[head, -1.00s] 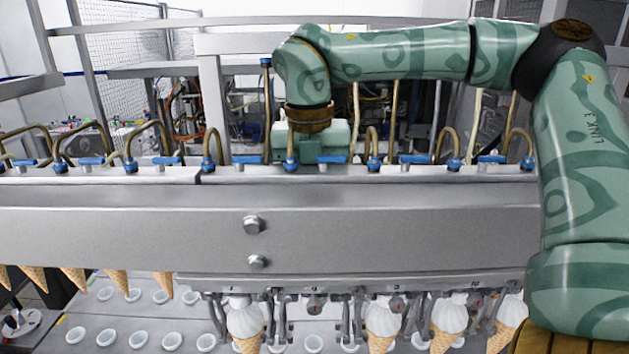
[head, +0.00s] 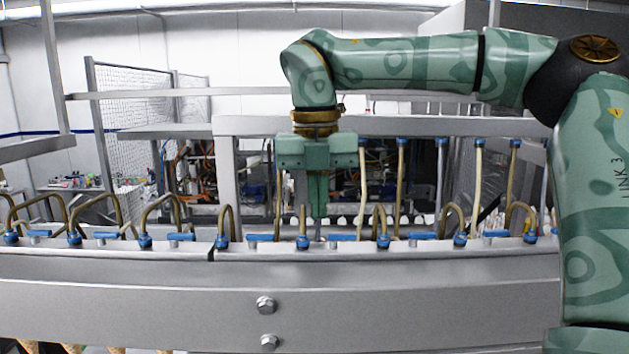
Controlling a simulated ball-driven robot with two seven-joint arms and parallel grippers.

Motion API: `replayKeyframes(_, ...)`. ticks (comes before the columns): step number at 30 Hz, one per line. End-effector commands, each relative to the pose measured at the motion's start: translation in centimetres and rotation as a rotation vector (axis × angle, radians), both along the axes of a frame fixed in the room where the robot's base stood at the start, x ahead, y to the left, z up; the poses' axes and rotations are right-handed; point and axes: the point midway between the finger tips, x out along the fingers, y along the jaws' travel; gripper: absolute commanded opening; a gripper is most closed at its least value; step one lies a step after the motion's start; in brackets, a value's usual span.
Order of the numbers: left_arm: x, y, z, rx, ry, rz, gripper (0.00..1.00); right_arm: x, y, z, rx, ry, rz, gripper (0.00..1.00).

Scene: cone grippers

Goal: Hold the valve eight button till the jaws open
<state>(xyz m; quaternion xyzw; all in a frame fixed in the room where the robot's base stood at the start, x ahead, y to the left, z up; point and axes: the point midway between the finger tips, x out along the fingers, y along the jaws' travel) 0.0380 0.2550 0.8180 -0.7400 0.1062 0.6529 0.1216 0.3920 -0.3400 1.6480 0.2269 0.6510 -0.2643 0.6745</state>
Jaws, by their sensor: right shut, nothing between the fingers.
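My right gripper (head: 318,213) points straight down just above the back of the valve row. Its fingers are together with nothing between them, and the tips are close above the rail, near a blue fitting (head: 303,242) and a blue handle (head: 342,236). I cannot tell whether the tips touch anything. The valves stand in a row on the steel beam (head: 130,300), with blue handles and curved brass-coloured tubes. No number or button for valve eight can be made out. The cone jaws are below the picture. My left gripper does not show.
Several waffle cones (head: 72,348) show at the bottom left edge. Upright pipes (head: 400,185) and a steel crossbar (head: 420,126) stand behind the valves. A mesh fence (head: 135,120) is at the back left. My right arm fills the right side.

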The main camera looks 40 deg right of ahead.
Motion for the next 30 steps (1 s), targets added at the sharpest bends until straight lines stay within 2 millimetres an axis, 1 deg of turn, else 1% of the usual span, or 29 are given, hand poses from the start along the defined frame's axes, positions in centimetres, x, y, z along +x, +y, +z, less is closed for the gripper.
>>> replayKeyframes(1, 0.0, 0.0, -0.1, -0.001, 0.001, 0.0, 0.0, 0.1, 0.1, 0.9, -0.003, -0.005, -0.001, 0.0)
replayKeyframes(3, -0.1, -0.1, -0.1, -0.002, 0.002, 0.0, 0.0, 0.1, 0.1, 2.0, -0.002, -0.004, -0.002, 0.0)
replayKeyframes(6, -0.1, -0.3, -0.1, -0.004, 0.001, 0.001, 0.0, 0.1, 0.2, 3.0, -0.001, -0.003, -0.001, 0.0)
replayKeyframes(9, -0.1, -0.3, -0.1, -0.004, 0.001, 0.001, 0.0, 0.1, 0.3, 3.5, 0.001, -0.003, 0.0, 0.0)
replayKeyframes(30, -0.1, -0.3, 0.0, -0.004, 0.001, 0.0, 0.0, 0.1, 0.3, 3.6, 0.001, -0.003, 0.001, 0.0)
